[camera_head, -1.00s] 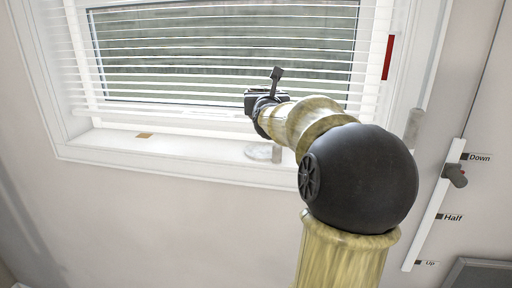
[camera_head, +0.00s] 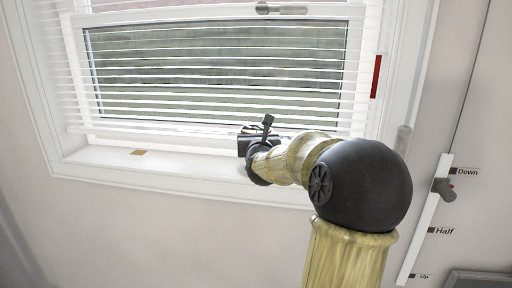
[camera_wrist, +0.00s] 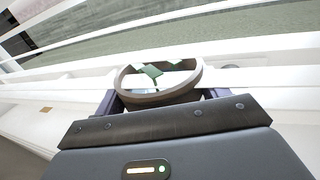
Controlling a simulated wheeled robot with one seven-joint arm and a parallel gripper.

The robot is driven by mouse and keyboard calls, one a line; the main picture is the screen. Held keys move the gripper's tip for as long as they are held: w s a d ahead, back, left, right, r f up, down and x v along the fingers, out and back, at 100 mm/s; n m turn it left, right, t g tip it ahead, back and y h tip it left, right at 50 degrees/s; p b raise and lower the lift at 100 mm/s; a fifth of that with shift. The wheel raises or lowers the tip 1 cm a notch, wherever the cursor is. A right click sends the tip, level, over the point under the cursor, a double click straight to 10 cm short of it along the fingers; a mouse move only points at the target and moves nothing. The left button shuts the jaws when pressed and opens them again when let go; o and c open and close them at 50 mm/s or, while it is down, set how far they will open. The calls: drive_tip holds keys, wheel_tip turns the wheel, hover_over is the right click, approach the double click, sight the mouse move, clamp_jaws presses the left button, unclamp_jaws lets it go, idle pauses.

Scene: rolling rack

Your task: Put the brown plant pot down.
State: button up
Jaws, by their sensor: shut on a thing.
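The brown plant pot (camera_wrist: 165,97) shows in the wrist view as a round brown-grey rim with a bit of green (camera_wrist: 152,72) inside. It sits between the two fingers of my gripper (camera_head: 258,140), which is shut on it. In the head view my gripper is over the white window sill (camera_head: 200,172), close to the blind, and the pot is hidden behind my gripper and wrist. I cannot tell whether the pot's base touches the sill.
The white slatted blind (camera_head: 215,90) hangs right behind the gripper. A small brown patch (camera_head: 138,152) lies on the sill at left, with bare sill between. On the right wall is a slider (camera_head: 443,187) with a Down, Half, Up scale.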

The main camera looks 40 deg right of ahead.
wheel_tip(320, 180, down, 3)
drive_tip(key=shift+w+r+p, duration=0.1)
drive_tip(key=shift+p, duration=0.25)
drive_tip(key=shift+w+d+f, duration=0.1)
drive_tip(key=shift+f, duration=0.4)
drive_tip(key=shift+a, duration=0.3)
drive_tip(key=o, duration=1.2)
drive_tip(key=shift+s+d+f, duration=0.15)
drive_tip(key=shift+s+d, duration=0.05)
drive_tip(key=shift+d, duration=0.1)
drive_tip(key=shift+c, duration=0.2)
drive_tip(key=shift+s, duration=0.1)
